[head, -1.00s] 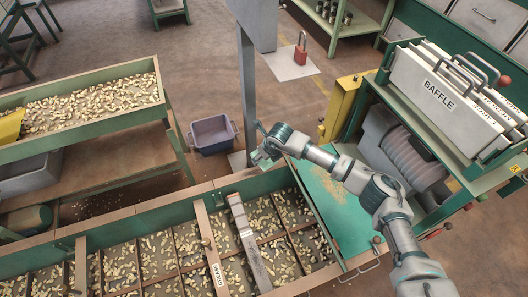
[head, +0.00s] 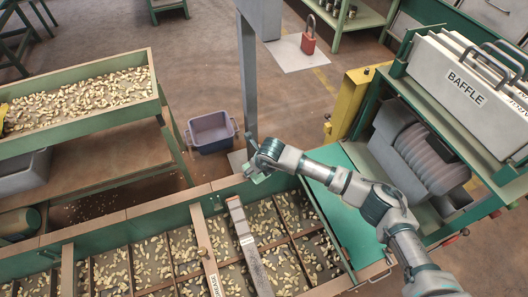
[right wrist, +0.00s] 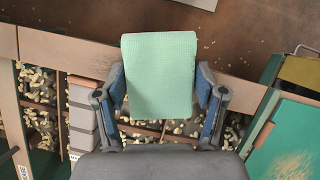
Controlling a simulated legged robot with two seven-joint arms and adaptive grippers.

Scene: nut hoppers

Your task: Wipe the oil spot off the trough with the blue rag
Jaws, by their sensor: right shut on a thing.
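The long green trough (head: 115,231), with a brown rim and nuts in divided sections, crosses the lower part of the head view. My right gripper (head: 257,174) is near its back rim. In the right wrist view, my right gripper (right wrist: 160,100) is shut on a flat, pale green rectangular piece (right wrist: 160,72), which looks more mint than blue; whether it is the rag I cannot tell for certain. The trough's rim (right wrist: 62,52) shows below and beside the held piece. I cannot make out an oil spot. My left gripper is not in view.
A labelled grey bar (head: 245,243) and a brown crosspiece (head: 205,245) span the trough. A grey post (head: 247,85) and a grey-blue bin (head: 211,131) stand behind. A green panel (head: 345,222) lies right; the wrist view shows tan specks (right wrist: 290,165) on it.

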